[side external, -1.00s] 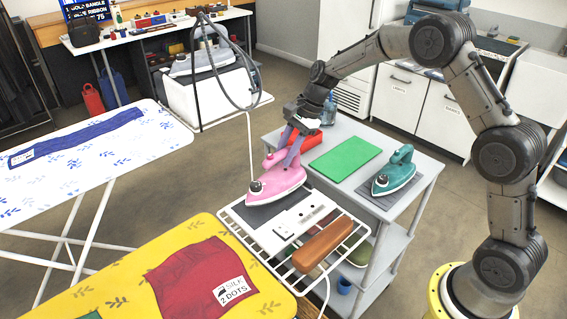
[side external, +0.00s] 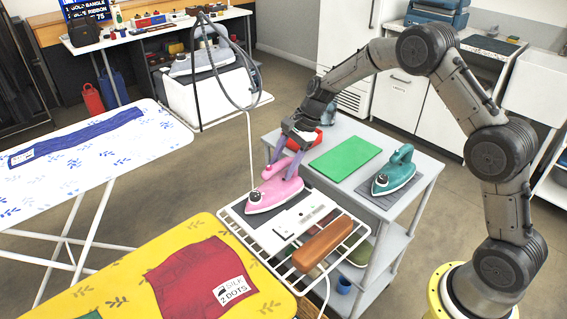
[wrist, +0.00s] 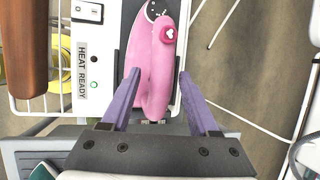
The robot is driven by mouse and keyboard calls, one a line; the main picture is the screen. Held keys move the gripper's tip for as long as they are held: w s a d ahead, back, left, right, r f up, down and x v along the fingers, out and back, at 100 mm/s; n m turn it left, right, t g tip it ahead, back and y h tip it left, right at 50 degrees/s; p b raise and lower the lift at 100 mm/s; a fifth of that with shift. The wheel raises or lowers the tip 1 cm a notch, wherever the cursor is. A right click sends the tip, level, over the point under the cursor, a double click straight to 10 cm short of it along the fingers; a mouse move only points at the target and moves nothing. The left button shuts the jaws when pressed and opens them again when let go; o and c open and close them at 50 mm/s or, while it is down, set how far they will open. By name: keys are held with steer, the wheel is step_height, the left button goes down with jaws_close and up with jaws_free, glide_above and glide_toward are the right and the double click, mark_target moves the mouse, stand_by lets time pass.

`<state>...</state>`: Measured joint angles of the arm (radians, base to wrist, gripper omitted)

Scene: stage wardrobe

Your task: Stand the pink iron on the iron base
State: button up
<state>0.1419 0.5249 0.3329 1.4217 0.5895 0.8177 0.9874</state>
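The pink iron (side external: 274,192) lies soleplate down on the dark plate of the iron base (side external: 303,213), beside its white panel. In the wrist view the pink iron (wrist: 150,60) has its tip away from me, and the base's white panel (wrist: 85,62), marked "HEAT READY", shows to its left. My gripper (side external: 282,162) is open at the rear of the iron. Its two purple fingers stand on either side of the pink body, as the wrist view also shows (wrist: 158,76). A narrow gap shows on the right; contact on the left is unclear.
A brown block (side external: 322,245) lies on the white wire rack beside the base. A teal iron (side external: 394,171) and a green mat (side external: 345,157) are on the grey cart. The yellow ironing board (side external: 130,275) with red cloth is in front left. A white cord hangs near the iron.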

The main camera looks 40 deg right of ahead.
steer(key=v, duration=1.2)
steer(key=s+a+r+n+h, duration=0.1)
steer(key=s+a+r+n, duration=0.1)
steer(key=s+r+n, duration=0.35)
steer(key=s+n+t+h, duration=0.1)
steer(key=s+n, duration=0.5)
steer(key=s, duration=0.8)
steer(key=s+a+r+n+t+h, duration=0.1)
steer(key=s+n, duration=0.5)
steer(key=s, duration=0.8)
steer(key=shift+s+r+t+h, duration=0.2)
steer(key=shift+r+t+h, duration=0.1)
steer(key=shift+t+h, duration=0.45)
